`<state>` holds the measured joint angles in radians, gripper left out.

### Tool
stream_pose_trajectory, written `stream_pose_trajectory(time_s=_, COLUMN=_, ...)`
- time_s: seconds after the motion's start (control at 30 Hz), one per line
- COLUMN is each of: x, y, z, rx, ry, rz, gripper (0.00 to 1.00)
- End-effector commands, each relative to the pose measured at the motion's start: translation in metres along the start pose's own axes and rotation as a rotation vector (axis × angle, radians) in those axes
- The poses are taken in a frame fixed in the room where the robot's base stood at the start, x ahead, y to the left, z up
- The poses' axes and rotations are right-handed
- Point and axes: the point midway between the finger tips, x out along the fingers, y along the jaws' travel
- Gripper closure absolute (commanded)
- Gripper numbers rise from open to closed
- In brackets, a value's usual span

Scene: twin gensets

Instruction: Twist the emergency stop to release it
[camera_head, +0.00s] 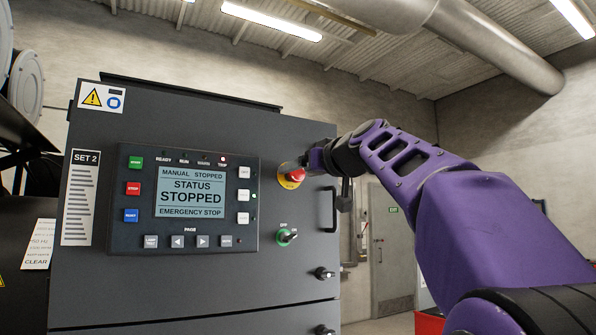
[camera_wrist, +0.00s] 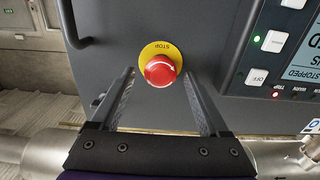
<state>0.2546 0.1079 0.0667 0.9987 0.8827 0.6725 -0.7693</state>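The emergency stop is a red mushroom button with a white arrow on a yellow ring marked STOP. It sits on the dark cabinet front, right of the display, and is partly covered by my gripper in the head view (camera_head: 296,175). In the wrist view the red button (camera_wrist: 160,70) is in full sight. My gripper (camera_wrist: 160,82) is open, with one finger on each side of the button and visible gaps to it. The fingers look apart from the button. In the head view my gripper (camera_head: 308,163) reaches the button from the right.
The control panel display (camera_head: 190,192) reads STATUS STOPPED and EMERGENCY STOP. A green-ringed key switch (camera_head: 287,236) is below the button. A cabinet handle (camera_head: 331,210) is close at its right, under my arm. A door (camera_head: 391,250) stands in the back wall.

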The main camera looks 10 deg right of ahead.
Motion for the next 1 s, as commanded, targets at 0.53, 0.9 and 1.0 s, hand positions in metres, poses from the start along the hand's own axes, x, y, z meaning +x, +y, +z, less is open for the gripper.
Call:
stream_pose_trajectory(time_s=0.53, x=0.0001, y=-0.0001, z=0.0001, rx=0.001, ry=0.0, rz=0.0, gripper=1.0)
stream_pose_trajectory(time_s=0.9, x=0.0001, y=0.0001, z=-0.0006, rx=0.123, ry=0.0, rz=-0.001, gripper=1.0)
stream_pose_trajectory(time_s=1.0, x=0.0002, y=0.0002, z=-0.0007, rx=0.196, ry=0.0, rz=-0.001, gripper=1.0)
